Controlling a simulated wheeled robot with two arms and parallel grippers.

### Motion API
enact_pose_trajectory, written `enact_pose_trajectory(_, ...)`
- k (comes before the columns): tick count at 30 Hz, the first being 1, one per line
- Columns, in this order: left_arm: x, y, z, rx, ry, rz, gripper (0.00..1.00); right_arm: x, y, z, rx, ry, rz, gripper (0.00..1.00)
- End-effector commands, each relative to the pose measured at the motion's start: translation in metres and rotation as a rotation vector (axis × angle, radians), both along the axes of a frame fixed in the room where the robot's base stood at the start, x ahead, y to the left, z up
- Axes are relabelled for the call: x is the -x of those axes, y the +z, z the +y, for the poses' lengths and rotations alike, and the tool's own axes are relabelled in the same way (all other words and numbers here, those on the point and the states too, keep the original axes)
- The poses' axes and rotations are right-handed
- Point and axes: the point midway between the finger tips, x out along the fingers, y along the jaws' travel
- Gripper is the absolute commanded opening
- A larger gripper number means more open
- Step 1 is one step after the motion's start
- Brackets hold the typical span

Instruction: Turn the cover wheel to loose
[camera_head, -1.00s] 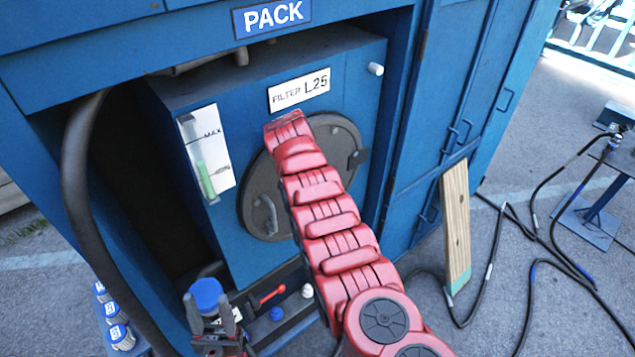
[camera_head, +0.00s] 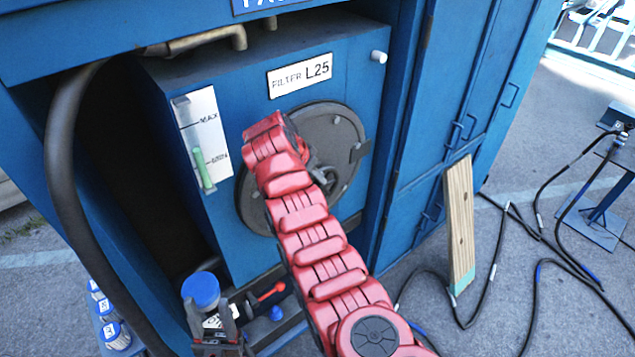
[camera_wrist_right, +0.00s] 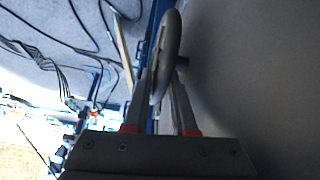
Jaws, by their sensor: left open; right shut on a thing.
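The round dark-grey cover (camera_head: 342,126) is on the front of the blue filter box, under the "FILTER L25" label. My red right arm crosses in front of it and hides its middle and lower left. The right gripper's fingers are hidden in the head view. In the right wrist view my right gripper (camera_wrist_right: 163,92) is shut on a grey rounded rim, seen nearly edge-on, which looks like the cover wheel (camera_wrist_right: 168,45). My left gripper (camera_head: 211,314) is open at the bottom left, its fingers upright near a blue-capped container (camera_head: 201,290). I cannot tell if they touch.
A level gauge (camera_head: 202,140) with a green strip is left of the cover. A thick dark hose (camera_head: 62,150) hangs at the left. A red-handled tool (camera_head: 268,292) lies below. A wooden plank (camera_head: 459,225) leans at the right, with cables on the ground beyond.

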Motion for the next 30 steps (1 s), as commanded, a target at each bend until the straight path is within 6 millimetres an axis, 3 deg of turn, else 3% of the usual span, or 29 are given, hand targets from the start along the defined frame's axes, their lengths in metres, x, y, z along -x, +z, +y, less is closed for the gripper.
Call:
enact_pose_trajectory(1, 0.000, -0.014, 0.000, 0.000, 0.000, 0.000, 0.50, 0.000, -0.008, 0.002, 0.019, 0.003, -0.017, 0.00)
enact_pose_trajectory(6, 0.000, -0.045, 0.000, 0.000, 0.000, 0.000, 0.50, 0.005, -0.016, 0.007, 0.115, 0.003, -0.081, 0.00)
enact_pose_trajectory(15, 0.000, -0.087, 0.000, 0.000, 0.000, 0.000, 0.50, 0.010, -0.017, 0.014, 0.281, 0.001, -0.203, 0.00)
enact_pose_trajectory(21, 0.000, -0.102, 0.000, 0.000, 0.000, 0.000, 0.50, 0.011, -0.016, 0.016, 0.347, 0.001, -0.250, 0.00)
enact_pose_trajectory(30, 0.000, -0.107, 0.000, 0.000, 0.000, 0.000, 0.50, 0.012, -0.014, 0.017, 0.380, 0.001, -0.274, 0.00)
